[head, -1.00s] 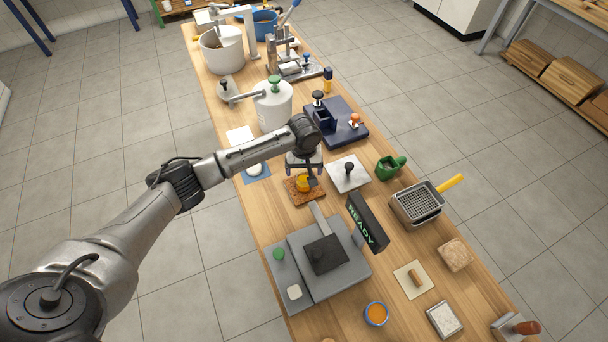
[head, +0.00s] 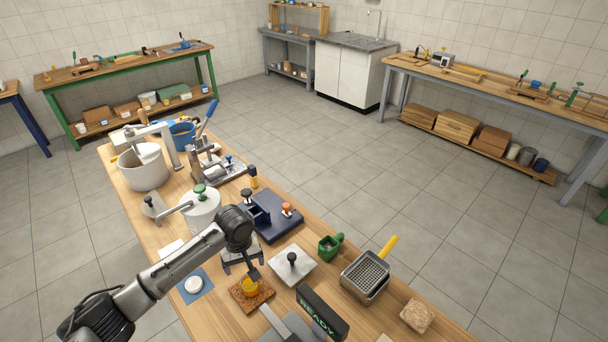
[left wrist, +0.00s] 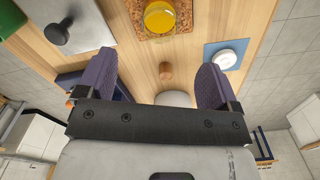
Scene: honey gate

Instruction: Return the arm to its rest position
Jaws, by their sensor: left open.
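My left arm reaches in from the lower left in the head view. Its gripper (head: 241,266) hangs over the wooden bench, just behind a honey-yellow jar (head: 250,286) on a cork mat (head: 239,297). In the left wrist view the two fingers (left wrist: 157,88) are spread wide with nothing between them. The yellow jar (left wrist: 159,16) stands on the cork mat (left wrist: 133,8) beyond the fingertips, apart from them. My right gripper is not in view.
Near the gripper are a grey plate with a black knob (head: 293,264), a blue mat with a white disc (head: 194,286), a white vessel (head: 201,211) and a navy fixture (head: 267,217). A black READY sign (head: 322,313) stands in front. Open floor lies right of the bench.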

